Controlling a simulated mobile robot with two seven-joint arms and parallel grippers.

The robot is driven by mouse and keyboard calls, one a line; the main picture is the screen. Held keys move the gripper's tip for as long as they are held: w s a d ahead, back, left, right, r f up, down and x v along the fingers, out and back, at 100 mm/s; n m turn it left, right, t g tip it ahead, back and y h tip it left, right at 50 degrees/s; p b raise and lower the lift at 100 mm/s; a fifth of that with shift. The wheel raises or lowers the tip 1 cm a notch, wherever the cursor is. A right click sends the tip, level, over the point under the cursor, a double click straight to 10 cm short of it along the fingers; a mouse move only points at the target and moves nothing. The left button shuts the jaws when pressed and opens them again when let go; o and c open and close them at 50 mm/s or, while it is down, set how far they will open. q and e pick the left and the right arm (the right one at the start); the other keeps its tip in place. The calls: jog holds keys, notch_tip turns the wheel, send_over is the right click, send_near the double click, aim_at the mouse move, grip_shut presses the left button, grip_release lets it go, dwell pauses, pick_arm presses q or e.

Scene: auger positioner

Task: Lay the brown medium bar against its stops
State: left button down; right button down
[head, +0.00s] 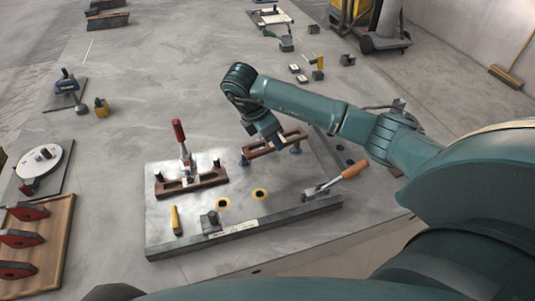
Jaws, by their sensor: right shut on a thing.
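The brown medium bar (262,149), with a slot along it, is at the back right of the grey fixture plate (290,208). My right gripper (271,139) is above it and shut on it. Blue posts (244,160) stand near its left end and its right end (296,150). I cannot tell whether the bar touches them or rests on the plate. My left gripper is not in view.
A darker brown bar (207,181) lies at the plate's left under a red-handled clamp (179,132). An orange-handled clamp (352,170) is at the right edge. Two yellow-ringed holes (260,193) and a yellow piece (175,220) are in front. A tray (62,238) stands left.

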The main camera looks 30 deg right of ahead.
aim_at(277, 167)
jog(key=shift+w+d+m, duration=0.2)
jog(key=shift+w+m, duration=0.1)
jog(key=shift+m, duration=0.4)
jog(key=shift+w+f+m+g, duration=0.1)
jog(key=shift+f+m+g, duration=0.2)
notch_tip(277, 167, down, 3)
jog(key=shift+f+b, duration=0.15)
jog(key=shift+b, duration=0.95)
jog(key=shift+d+f, duration=0.1)
jog(key=shift+f, duration=2.9)
jog(key=c, duration=0.9)
grip_release()
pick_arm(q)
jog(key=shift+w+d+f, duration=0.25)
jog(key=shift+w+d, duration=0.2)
